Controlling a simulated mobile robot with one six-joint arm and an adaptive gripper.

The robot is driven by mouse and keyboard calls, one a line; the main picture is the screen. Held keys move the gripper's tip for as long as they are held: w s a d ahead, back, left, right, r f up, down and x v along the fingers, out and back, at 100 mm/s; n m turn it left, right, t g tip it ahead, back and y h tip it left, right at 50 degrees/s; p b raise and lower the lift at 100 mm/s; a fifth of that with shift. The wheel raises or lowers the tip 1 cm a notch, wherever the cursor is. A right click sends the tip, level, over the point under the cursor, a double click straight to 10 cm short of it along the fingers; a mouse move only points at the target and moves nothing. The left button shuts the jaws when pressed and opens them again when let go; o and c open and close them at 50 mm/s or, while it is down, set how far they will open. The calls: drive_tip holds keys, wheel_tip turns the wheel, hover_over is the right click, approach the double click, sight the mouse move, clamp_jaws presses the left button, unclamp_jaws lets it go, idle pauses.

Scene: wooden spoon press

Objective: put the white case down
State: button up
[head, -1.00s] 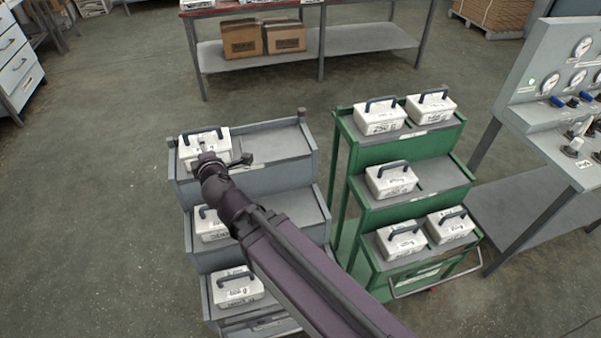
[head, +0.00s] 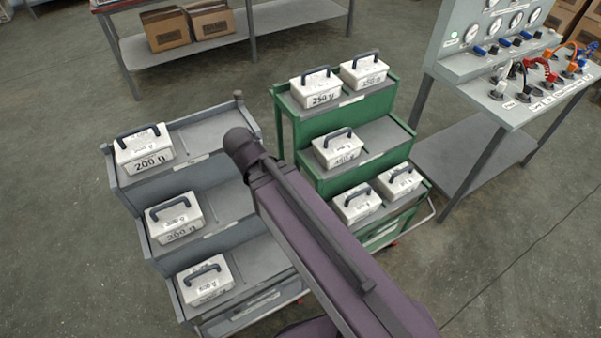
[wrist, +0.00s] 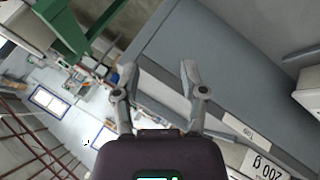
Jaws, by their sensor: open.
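A white case (head: 143,151) with a dark handle and a 200 g label sits upright on the left of the grey cart's top shelf (head: 208,132). Two similar white cases sit on the grey cart's middle shelf (head: 175,217) and bottom shelf (head: 205,279). In the wrist view my gripper (wrist: 158,68) is open and empty, its two fingers apart in front of grey metal. A white case labelled 200 g (wrist: 262,166) is at the lower right there, apart from the fingers. In the head view my gripper is hidden.
A green cart (head: 375,103) holding several white cases stands right of the grey cart. A gauge panel bench (head: 470,130) is at the right. A table with cardboard boxes (head: 188,27) stands at the back. The right half of the grey top shelf is bare.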

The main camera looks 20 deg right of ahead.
drive_tip(key=s+d+f+m+g+y, duration=0.2)
drive_tip(key=s+d+f+m+g, duration=0.2)
drive_tip(key=s+d+m+g, duration=0.3)
drive_tip(key=s+d, duration=0.2)
drive_tip(key=d, duration=0.2)
drive_tip(key=shift+d+m, duration=0.2)
drive_tip(key=shift+m, duration=0.2)
wheel_tip(320, 180, up, 5)
drive_tip(key=p, duration=0.5)
drive_tip(key=shift+r, duration=0.15)
drive_tip(key=shift+s, duration=0.2)
